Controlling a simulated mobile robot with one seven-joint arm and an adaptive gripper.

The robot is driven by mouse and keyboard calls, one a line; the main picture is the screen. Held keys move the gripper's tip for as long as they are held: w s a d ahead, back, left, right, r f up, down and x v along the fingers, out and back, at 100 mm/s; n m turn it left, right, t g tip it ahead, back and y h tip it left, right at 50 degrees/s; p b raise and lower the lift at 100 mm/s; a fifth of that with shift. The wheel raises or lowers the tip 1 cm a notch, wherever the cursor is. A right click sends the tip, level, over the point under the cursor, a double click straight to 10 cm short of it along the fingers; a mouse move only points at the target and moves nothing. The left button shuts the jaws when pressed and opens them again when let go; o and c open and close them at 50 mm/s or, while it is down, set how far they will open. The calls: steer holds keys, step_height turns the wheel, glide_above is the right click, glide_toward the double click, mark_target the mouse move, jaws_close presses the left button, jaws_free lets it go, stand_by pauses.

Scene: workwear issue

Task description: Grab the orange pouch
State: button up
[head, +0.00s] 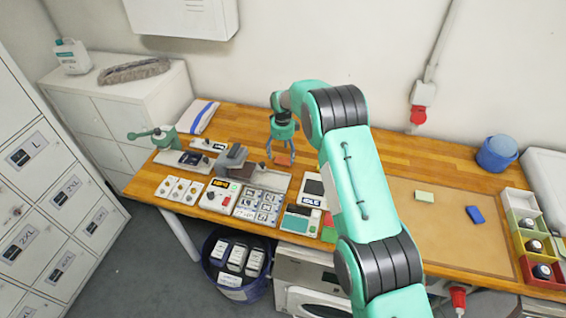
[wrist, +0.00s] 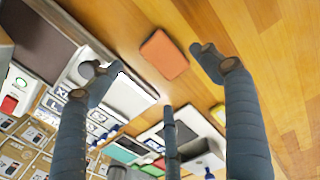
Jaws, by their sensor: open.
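The orange pouch (head: 284,161) lies flat on the wooden table top, just behind the row of boxes and devices. It also shows in the wrist view (wrist: 164,55) as a small rounded orange rectangle. My gripper (head: 281,149) hangs over it, pointing down, with its fingers spread and nothing held. In the wrist view the pouch lies between the two outer fingertips, closer to the right one, and the lower middle finger is apart from it. The gap in height between fingertips and pouch is hard to tell.
A grey press-like device (head: 233,158) stands close left of the pouch, with a label sheet (head: 260,206) and a white-and-green terminal (head: 299,219) in front. Bare wood lies behind and right of the pouch. A blue pouch (head: 475,214) and yellow block (head: 425,197) lie on the right mat.

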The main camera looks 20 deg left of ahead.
mark_target(282, 162)
steer(key=shift+f, duration=0.2)
steer(key=shift+w+f+p, duration=0.1)
steer(key=shift+f+p, duration=0.35)
steer(key=shift+f, duration=1.95)
steer(key=shift+c, duration=0.3)
steer(key=c, duration=1.2)
